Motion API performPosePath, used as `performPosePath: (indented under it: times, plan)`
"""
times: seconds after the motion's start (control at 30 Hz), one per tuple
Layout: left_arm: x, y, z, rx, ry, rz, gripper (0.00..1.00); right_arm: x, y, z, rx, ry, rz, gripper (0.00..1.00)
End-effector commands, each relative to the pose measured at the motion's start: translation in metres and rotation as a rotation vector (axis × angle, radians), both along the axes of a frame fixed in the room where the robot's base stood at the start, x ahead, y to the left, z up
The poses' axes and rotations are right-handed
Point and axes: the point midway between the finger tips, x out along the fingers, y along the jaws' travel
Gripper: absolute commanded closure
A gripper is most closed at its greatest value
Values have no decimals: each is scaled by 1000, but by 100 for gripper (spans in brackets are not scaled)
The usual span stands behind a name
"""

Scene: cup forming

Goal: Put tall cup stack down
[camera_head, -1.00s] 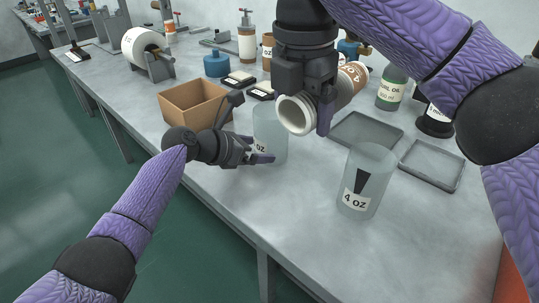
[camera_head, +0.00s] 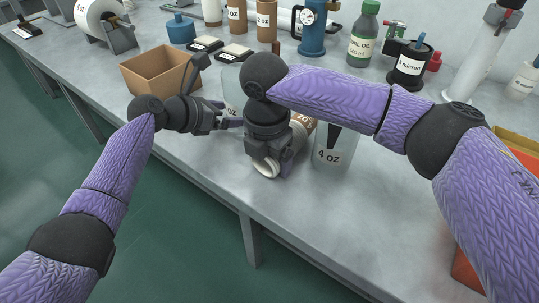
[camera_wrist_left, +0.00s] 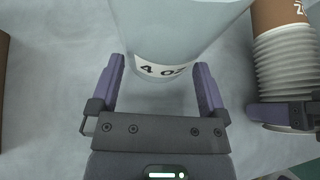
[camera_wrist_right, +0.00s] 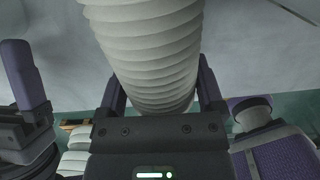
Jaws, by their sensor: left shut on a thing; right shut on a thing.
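The tall cup stack (camera_head: 297,143), white and ribbed with a brown part, is in my right gripper (camera_head: 268,160), tilted on its side with a round white end facing lower left. Its ribbed side fills the space between the fingers in the right wrist view (camera_wrist_right: 145,50). I cannot tell whether it touches the table. My left gripper (camera_head: 232,121) is shut on a clear 4 oz cup (camera_wrist_left: 170,35), upright and partly hidden in the head view. The stack also shows in the left wrist view (camera_wrist_left: 285,60), just right of that cup.
Another clear 4 oz cup (camera_head: 333,150) stands on the table close right of the stack. An open cardboard box (camera_head: 155,75) is behind my left gripper. Bottles and a black container (camera_head: 408,66) line the back. The table's front (camera_head: 205,160) is bare.

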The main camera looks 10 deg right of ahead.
Motion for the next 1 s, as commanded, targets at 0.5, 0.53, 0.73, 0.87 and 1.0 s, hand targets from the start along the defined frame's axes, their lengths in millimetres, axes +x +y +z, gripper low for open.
performPosePath:
  times: [0.5, 0.53, 0.73, 0.87, 1.0]
  plan:
    - [0, 0, -1, 1, 1, 0, 37, 0, 2, 20, 3, -3, 0, 0]
    - [0, 0, -1, 1, 1, 0, 37, 0, 2, 28, 2, -4, 0, 0]
    - [0, 0, -1, 1, 1, 0, 37, -3, 5, 85, 1, -3, 1, 0]
    - [0, 0, -1, 1, 1, 0, 37, -5, 6, 110, 1, -1, 0, 0]
    - [0, 0, -1, 1, 1, 0, 37, -2, 5, 122, 8, -8, -63, 20]
